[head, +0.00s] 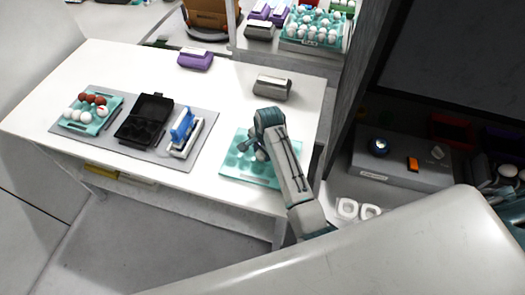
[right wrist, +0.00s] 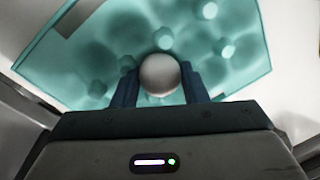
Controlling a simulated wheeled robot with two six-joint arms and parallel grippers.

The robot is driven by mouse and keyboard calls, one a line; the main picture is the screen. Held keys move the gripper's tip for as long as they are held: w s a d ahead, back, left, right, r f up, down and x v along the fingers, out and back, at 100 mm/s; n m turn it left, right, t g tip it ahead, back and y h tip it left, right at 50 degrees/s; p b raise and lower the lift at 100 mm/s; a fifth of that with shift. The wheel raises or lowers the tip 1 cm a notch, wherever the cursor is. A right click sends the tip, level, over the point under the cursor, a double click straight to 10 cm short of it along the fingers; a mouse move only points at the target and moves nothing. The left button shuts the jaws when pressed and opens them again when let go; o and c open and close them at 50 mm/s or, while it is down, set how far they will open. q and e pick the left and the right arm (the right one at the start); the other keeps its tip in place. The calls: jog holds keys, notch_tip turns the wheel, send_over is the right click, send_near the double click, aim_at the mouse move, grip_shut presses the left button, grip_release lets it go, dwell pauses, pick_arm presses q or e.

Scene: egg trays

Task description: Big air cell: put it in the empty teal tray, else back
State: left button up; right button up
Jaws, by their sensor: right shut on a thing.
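My right gripper (head: 258,151) is over the empty teal tray (head: 237,168) at the right end of the white table. In the right wrist view its two fingers (right wrist: 160,86) are shut on a pale egg (right wrist: 160,74). The egg is in front of the teal tray (right wrist: 262,45), whose cups look empty; I cannot tell if it touches a cup. The arm hides part of the tray in the head view. Another teal tray (head: 112,104) at the table's left holds brown and white eggs. My left gripper is not in view.
An open black carton (head: 145,118) and a blue and white device (head: 184,132) stand on a grey mat (head: 206,120). A purple carton (head: 195,59) and a grey carton (head: 272,87) are at the back. A dark shelf unit stands right of the table.

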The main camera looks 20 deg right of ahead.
jog(key=shift+f, duration=0.15)
jog(key=o, duration=0.7)
